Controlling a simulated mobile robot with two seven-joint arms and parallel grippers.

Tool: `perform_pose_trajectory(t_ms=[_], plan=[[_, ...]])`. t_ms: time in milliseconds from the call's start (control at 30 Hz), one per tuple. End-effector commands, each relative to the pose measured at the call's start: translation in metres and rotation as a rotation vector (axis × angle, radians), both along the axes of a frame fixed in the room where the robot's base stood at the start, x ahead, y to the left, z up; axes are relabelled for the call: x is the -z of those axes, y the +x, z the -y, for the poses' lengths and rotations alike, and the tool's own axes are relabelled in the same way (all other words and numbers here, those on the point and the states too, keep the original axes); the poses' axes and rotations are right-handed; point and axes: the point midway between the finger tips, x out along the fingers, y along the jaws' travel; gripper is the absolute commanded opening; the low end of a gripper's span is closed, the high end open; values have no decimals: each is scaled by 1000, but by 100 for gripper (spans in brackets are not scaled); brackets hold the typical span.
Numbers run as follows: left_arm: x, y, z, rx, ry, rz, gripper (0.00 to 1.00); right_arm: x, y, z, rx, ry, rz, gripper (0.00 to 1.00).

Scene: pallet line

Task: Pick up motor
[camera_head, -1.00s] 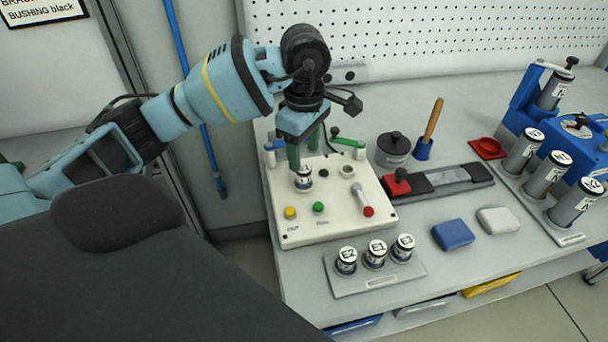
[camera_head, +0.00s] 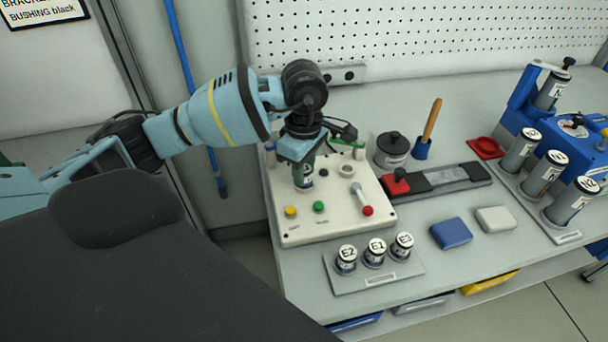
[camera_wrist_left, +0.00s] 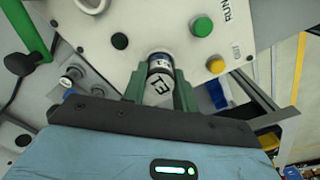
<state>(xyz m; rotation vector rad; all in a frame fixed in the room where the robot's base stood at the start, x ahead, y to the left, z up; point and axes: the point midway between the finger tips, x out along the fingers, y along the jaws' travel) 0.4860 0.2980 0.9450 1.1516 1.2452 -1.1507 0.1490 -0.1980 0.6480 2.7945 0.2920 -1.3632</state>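A motor, a small dark and silver cylinder with a white top label beginning with E, stands upright in the white test box (camera_head: 335,225). It shows in the left wrist view (camera_wrist_left: 160,80) between the green fingers. My left gripper (camera_head: 303,174) reaches down around it from above. Its fingers lie against both sides of the motor, so it looks shut on it; in the head view they partly hide the motor. The motor's lower end is still at the box. My right gripper is not in view.
A tray (camera_head: 375,283) with three labelled cylinders stands in front of the box. A blue block (camera_head: 451,234), a white block (camera_head: 495,219), a dark lidded pot (camera_head: 393,150) and a black fixture with a red part (camera_head: 396,183) are to the right. A pegboard (camera_head: 430,40) stands behind.

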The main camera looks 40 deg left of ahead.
Motion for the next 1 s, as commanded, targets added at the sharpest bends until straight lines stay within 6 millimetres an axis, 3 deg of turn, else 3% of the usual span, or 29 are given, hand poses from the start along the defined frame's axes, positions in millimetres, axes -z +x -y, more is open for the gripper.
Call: perform_pose_trajectory(t_ms=[100, 467, 733, 1000], plan=[[0, 0, 0, 0, 0, 0, 4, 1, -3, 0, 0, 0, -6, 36], [-5, 0, 0, 0, 0, 1, 4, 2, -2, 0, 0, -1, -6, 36], [-37, 1, 0, 1, -1, 4, 4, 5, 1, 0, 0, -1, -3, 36], [-40, -52, 37, 9, 0, 1, 4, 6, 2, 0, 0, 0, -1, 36]])
